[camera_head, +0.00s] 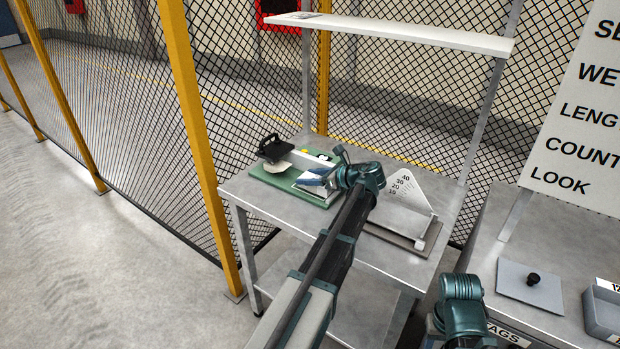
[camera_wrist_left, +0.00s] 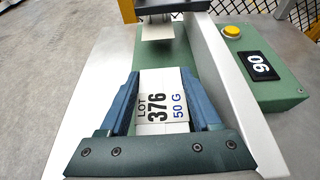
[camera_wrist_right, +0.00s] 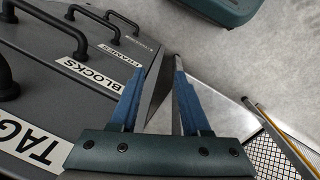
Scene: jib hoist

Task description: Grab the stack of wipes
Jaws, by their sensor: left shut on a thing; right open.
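The stack of wipes is a white block labelled "LOT 376 50 G" (camera_wrist_left: 163,105) in the left wrist view. My left gripper (camera_wrist_left: 161,74) is shut on it, with one blue finger along each side. In the head view this gripper (camera_head: 320,179) is over the right part of a green-based device (camera_head: 264,171) on a metal table; the stack is mostly hidden there. In the right wrist view my right gripper (camera_wrist_right: 157,68) is open, its fingers apart with nothing between them, beside a dark drawer front.
The green device has a pale rail, a yellow button (camera_wrist_left: 232,31), a display (camera_wrist_left: 262,65) and a dark-handled head (camera_head: 273,148). A white angle scale (camera_head: 408,192) stands to the right on the table. Handled drawers (camera_wrist_right: 85,60) labelled "TAGS" and "BLOCKS" are near my right gripper.

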